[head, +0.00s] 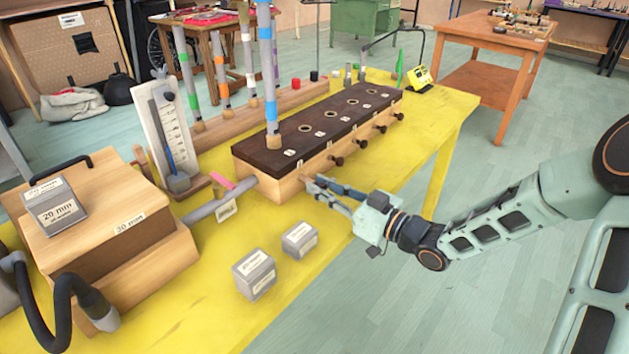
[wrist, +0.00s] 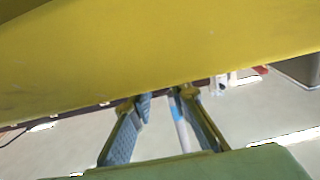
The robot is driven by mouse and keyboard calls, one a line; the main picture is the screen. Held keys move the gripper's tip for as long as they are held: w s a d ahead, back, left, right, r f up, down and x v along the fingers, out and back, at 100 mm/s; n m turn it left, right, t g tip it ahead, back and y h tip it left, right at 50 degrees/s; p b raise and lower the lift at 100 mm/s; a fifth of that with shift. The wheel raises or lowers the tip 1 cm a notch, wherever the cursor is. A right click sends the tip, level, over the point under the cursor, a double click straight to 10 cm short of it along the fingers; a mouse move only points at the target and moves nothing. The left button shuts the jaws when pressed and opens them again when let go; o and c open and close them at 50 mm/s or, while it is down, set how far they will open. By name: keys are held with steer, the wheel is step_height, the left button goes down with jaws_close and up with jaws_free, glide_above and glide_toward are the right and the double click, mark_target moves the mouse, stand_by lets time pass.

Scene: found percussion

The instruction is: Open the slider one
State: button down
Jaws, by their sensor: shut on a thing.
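The long wooden box (head: 275,187) has a dark top (head: 322,122) with a row of round holes and slider knobs along its front side. A striped pipe (head: 269,80) stands upright at the top's near end. My gripper (head: 314,187) is at the box's front side, near its closest corner. It is shut on the knob of slider one, which the fingers mostly hide. Several other dark knobs, such as this one (head: 337,161), stick out farther along. In the wrist view, my gripper's fingers (wrist: 160,99) show, but the knob cannot be made out.
The box stands on a yellow table (head: 360,222), also filling the top of the wrist view (wrist: 150,45). Two grey weights (head: 255,274) (head: 299,239) lie near the gripper. A grey tube (head: 217,204) joins the box to a wooden bellows (head: 130,240). A gauge (head: 165,135) stands behind.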

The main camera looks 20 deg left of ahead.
steer(key=c, duration=1.8)
jaws_free()
steer(key=v, duration=1.2)
steer(key=shift+f, duration=0.1)
